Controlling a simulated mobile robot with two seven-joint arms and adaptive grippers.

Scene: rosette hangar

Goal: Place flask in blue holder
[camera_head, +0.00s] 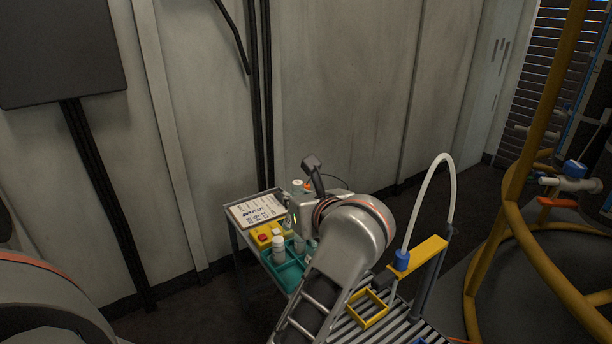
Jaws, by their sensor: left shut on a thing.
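My left gripper (295,213) is small and partly hidden behind my bulky grey wrist. It is above the cart's back left part, near a teal tray (291,278). It is shut on what looks like the flask, a small pale clear vessel (289,229), whose outline is hard to make out. White bottles (278,247) stand in the tray close below. A blue block (401,261) sits at the end of a yellow bar, right of my arm, with a pale hose rising from it. I cannot tell whether it is the blue holder. My right gripper is not in view.
A yellow box with a red button (263,236) and a printed sheet (256,211) lie at the cart's left. A yellow square frame (367,309) is on the slatted top. Yellow railing (507,215) stands at right. A wall is behind the cart.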

